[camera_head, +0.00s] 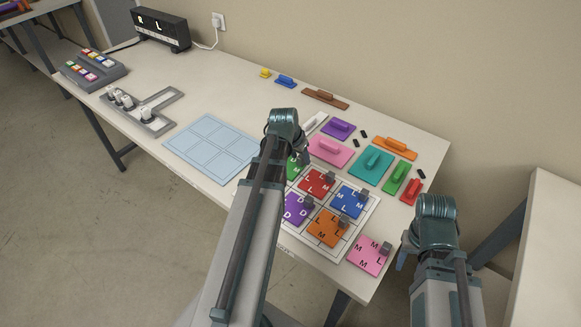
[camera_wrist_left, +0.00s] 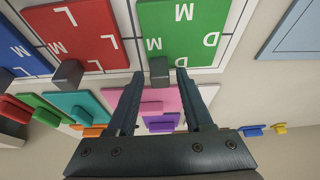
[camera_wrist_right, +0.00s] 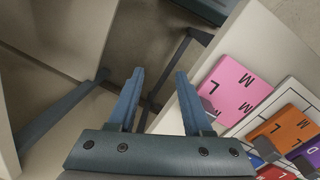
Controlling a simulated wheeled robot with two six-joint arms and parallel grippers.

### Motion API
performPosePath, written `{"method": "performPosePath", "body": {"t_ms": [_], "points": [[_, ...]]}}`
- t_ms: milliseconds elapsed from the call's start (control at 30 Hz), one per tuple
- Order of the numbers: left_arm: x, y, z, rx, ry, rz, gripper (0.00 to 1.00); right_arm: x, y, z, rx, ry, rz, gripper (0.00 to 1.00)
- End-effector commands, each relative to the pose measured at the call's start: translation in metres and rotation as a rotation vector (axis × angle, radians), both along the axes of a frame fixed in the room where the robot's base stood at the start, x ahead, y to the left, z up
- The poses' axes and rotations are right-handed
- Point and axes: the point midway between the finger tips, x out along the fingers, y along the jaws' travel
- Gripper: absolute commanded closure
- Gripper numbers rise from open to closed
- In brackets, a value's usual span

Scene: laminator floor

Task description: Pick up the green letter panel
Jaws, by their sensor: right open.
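The green letter panel (camera_wrist_left: 180,28) lies on the white gridded board, with white letters D and M and a dark grey knob (camera_wrist_left: 159,71) at its edge. In the head view the green panel (camera_head: 292,168) is mostly hidden behind my left arm. My left gripper (camera_wrist_left: 160,74) is open, its fingers on either side of the knob in the wrist picture; I cannot tell whether they touch it. It also shows in the head view (camera_head: 303,158). My right gripper (camera_wrist_right: 159,72) is open and empty, off the table's right end.
Red (camera_head: 317,182), blue (camera_head: 350,200), purple (camera_head: 297,208) and orange (camera_head: 327,228) letter panels share the board; a pink one (camera_head: 369,255) lies at its right. Handled coloured blocks stand behind. A light blue grid mat (camera_head: 210,147) lies left. Another table (camera_head: 552,245) stands right.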

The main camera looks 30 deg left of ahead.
Motion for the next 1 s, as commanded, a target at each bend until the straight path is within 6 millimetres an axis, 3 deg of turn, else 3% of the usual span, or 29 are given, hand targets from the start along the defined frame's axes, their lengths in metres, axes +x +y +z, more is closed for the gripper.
{"method": "performPosePath", "body": {"t_ms": [33, 267, 1000], "points": [[-0.0001, 0.0001, 0.0001, 0.0, 0.0, 0.0, 0.6, 0.0, 0.0, 0.0, 0.0, 0.0, 0.0, 0.5], [-0.0001, 0.0001, 0.0, 0.0, 0.0, 0.0, 1.0, 0.0, 0.0, 0.0, 0.0, 0.0, 0.0, 0.5], [-0.0002, 0.0002, -0.0001, 0.0, 0.0, 0.0, 1.0, 0.0, 0.0, 0.0, 0.0, 0.0, 0.0, 0.5]]}}
